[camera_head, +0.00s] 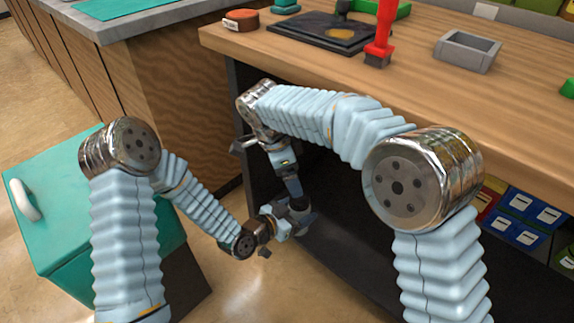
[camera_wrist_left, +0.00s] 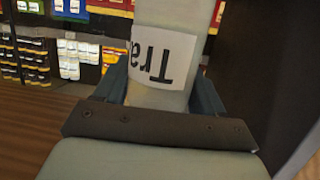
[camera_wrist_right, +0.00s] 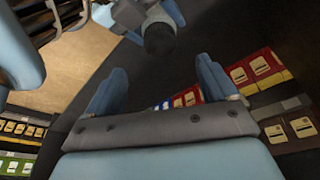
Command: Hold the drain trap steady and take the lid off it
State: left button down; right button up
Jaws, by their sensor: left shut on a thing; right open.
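The drain trap (camera_wrist_left: 170,18) is a pale cylinder with a white label reading "Tra", upside down in the left wrist view. My left gripper (camera_wrist_left: 160,85) is shut on it, one finger on each side. In the head view my left gripper (camera_head: 288,222) is low in front of the bench's dark opening. My right gripper (camera_head: 294,190) points down just above it, open. In the right wrist view its fingers (camera_wrist_right: 160,68) are apart with nothing between them. Beyond them shows a dark round end (camera_wrist_right: 160,38), possibly the lid. The lid's fit is too small to tell.
The wooden workbench (camera_head: 310,50) overhangs the work spot; it bears a red-handled tool (camera_head: 382,30), a grey open box (camera_head: 467,52) and a dark tray (camera_head: 322,40). A teal cabinet (camera_head: 50,215) stands left. Labelled bins (camera_head: 520,215) sit under the bench at right.

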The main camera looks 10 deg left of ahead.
aim_at(300, 198)
jog(key=x, duration=0.8)
jog(key=shift+f, duration=0.35)
jog(key=c, duration=1.3)
jog(key=n+t+y, duration=0.1)
jog(key=n, duration=0.4)
jog(key=shift+d+r, duration=0.1)
jog(key=shift+d, duration=0.05)
jog(key=n+y, duration=0.1)
jog(key=n, duration=0.3)
jog(key=shift+n+t, duration=0.3)
jog(key=shift+n, duration=0.1)
